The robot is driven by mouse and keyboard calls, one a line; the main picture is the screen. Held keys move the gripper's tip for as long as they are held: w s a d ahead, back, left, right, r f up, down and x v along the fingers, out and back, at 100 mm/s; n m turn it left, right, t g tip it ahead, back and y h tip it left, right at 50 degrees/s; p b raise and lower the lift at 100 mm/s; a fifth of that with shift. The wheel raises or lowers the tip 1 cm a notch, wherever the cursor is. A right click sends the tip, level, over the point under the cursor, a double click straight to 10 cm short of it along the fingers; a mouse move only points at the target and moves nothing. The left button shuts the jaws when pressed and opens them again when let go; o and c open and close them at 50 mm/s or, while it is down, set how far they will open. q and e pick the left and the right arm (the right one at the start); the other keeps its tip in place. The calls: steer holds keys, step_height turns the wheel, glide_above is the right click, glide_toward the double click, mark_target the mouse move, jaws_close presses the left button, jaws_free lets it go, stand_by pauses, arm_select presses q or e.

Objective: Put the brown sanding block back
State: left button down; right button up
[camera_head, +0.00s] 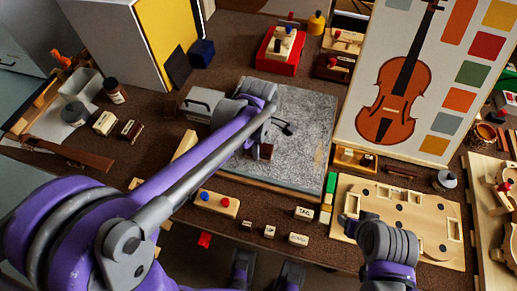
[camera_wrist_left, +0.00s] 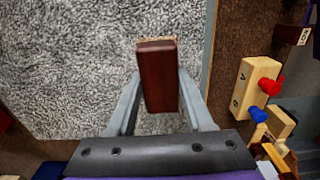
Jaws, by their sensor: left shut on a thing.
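The brown sanding block (camera_head: 266,151) is a small dark reddish-brown block over the grey speckled mat (camera_head: 310,110) in the head view. In the left wrist view the block (camera_wrist_left: 158,75) is between the two grey fingers of my left gripper (camera_wrist_left: 160,88), which is shut on it. The left gripper (camera_head: 268,142) is over the middle of the mat in the head view. Whether the block touches the mat is unclear. My right gripper (camera_head: 352,228) is low right, over the light wooden board; its fingers are not clear enough to tell open or shut.
A wooden block with red and blue knobs (camera_head: 216,203) lies by the mat's front edge, with small labelled blocks (camera_head: 304,212) nearby. A violin panel (camera_head: 415,80) stands behind right. A red tray (camera_head: 280,50) is at the back. The mat is mostly clear.

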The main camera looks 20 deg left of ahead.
arm_select(q)
steer(key=shift+f, duration=0.75)
arm_select(e)
steer(key=shift+f, duration=0.15)
arm_select(q)
steer(key=shift+f, duration=0.2)
arm_select(e)
steer(key=shift+f, duration=0.15)
arm_select(q)
steer(key=shift+c, duration=1.4)
jaws_free()
